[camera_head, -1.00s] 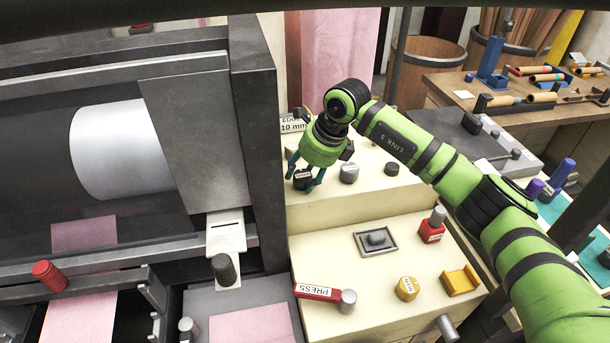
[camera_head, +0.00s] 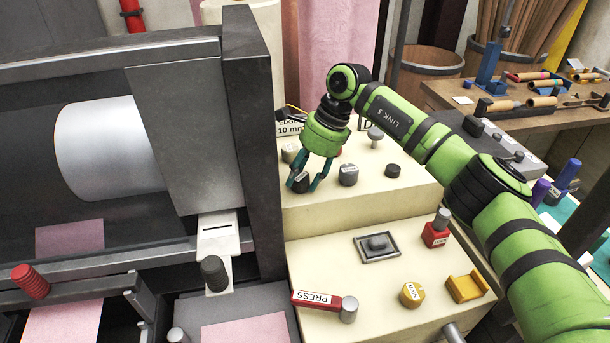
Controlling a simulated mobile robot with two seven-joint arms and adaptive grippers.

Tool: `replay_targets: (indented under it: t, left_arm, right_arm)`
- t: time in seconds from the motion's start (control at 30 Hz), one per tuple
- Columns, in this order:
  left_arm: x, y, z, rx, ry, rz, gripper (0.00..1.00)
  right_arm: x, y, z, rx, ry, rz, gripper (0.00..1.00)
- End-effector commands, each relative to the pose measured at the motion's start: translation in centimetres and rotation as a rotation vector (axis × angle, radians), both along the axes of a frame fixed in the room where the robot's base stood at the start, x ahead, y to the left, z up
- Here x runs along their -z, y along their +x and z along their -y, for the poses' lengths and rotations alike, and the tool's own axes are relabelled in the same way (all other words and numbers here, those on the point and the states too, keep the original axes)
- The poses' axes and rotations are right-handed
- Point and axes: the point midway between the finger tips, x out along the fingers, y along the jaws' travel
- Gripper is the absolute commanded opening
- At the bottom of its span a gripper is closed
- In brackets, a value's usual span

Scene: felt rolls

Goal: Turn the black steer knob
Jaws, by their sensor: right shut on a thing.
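A black knob (camera_head: 299,184) with a small white label stands on the upper cream step of the console, at its left end. The label's words are too small to read. My right gripper (camera_head: 306,180) comes down from above, with its teal fingers on both sides of this knob, and is shut on it. The fingers hide part of the knob. My left gripper is not in view.
A grey knob (camera_head: 348,175) and a low black knob (camera_head: 393,171) stand just right of the gripper. The dark machine frame (camera_head: 252,140) rises close on the left.

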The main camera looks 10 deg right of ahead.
Motion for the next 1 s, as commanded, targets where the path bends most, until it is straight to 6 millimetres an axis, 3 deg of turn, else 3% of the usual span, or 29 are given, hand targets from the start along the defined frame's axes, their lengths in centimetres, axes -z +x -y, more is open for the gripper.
replay_targets:
  t: [0.03,0.47,0.5,0.53,1.0]
  left_arm:
    - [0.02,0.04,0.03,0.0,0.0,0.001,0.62]
    - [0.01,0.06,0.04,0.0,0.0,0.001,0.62]
    - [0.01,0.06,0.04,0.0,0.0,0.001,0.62]
    - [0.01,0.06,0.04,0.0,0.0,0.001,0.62]
    - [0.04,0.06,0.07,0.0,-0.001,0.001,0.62]
  right_arm:
    - [-0.7,0.32,-0.57,-0.01,0.017,0.02,0.13]
    - [-0.77,0.24,-0.72,-0.022,0.019,0.019,0.13]
    - [-0.77,0.24,-0.72,-0.023,0.019,0.018,0.53]
    - [-0.76,0.23,-0.74,-0.023,0.019,0.018,0.65]
    - [-0.24,0.12,-0.33,-0.018,0.009,0.008,0.65]
